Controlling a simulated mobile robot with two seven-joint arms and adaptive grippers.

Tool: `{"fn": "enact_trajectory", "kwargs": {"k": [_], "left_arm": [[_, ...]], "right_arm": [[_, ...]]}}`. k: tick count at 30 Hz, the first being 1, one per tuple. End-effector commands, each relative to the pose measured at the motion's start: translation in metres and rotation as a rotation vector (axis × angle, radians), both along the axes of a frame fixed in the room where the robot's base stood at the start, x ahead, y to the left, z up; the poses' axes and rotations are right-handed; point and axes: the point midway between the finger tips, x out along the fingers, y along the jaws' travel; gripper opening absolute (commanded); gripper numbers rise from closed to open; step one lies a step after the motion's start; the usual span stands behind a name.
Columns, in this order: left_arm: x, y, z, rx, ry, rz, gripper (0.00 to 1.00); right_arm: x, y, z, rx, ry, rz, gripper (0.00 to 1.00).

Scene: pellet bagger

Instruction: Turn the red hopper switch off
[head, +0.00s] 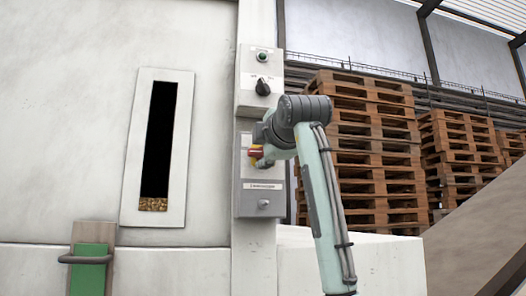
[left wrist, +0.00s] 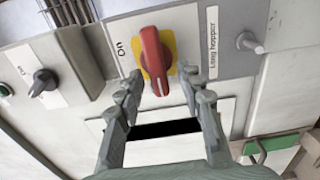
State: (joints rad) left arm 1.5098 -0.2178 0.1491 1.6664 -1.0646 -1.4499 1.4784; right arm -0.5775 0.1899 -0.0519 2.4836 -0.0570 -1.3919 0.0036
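The red hopper switch (left wrist: 153,55) sits on a yellow plate (left wrist: 170,45) on a grey panel, with an "On" mark to its left in the left wrist view. Its handle runs roughly up and down in that view. In the head view the red switch (head: 255,151) shows partly, beside my left gripper (head: 263,146). In the left wrist view my left gripper (left wrist: 163,82) is open, its fingers to either side of the handle's lower end. I cannot tell whether they touch it. My right gripper is not in view.
Above the switch are a black knob (head: 263,87) and a green button (head: 262,56). Below it is a small grey knob (head: 264,204). A slot window (head: 158,140) with pellets at its bottom is to the left. Pallet stacks (head: 365,150) stand behind at right.

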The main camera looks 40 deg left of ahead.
Motion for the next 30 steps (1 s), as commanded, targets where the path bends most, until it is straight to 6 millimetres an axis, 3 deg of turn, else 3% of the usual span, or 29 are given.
{"fn": "enact_trajectory", "kwargs": {"k": [11, 24, 30], "left_arm": [[-0.005, -0.008, 0.002, 0.004, -0.003, -0.003, 0.38], [-0.061, -0.074, 0.001, 0.004, -0.002, -0.003, 0.38], [-0.076, -0.089, 0.001, 0.003, -0.001, -0.001, 0.38]], "right_arm": [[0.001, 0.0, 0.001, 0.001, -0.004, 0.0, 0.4], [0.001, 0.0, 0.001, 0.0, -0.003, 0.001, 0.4], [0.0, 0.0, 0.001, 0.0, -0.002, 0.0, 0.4]]}}
